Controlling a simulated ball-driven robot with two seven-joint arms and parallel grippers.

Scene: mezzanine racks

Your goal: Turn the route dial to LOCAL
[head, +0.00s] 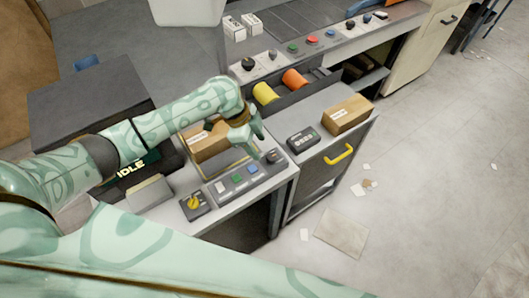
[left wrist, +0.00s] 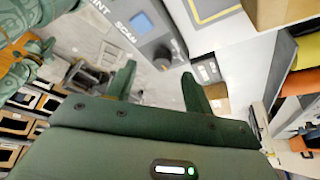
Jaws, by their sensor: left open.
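My left gripper (head: 257,141) is open and empty, above the right end of a grey button panel (head: 238,181) on the bench. The panel carries white, green and blue buttons and a dark knob (head: 272,156) at its right end. In the left wrist view, the open fingers (left wrist: 158,72) point toward this knob (left wrist: 163,54), beside a blue button (left wrist: 141,22) and the words PRINT and SCAN. A yellow dial (head: 194,202) sits on a separate dark box at the bench's front left. No LOCAL marking is readable, so I cannot tell which is the route dial. My right gripper is out of view.
A cardboard box (head: 205,143) stands behind the panel. A dark keypad device (head: 303,139) and another box (head: 347,115) are to the right. Yellow and orange rolls (head: 265,93) lie behind. A yellow handle (head: 340,154) juts from the front. Paper scraps litter the floor.

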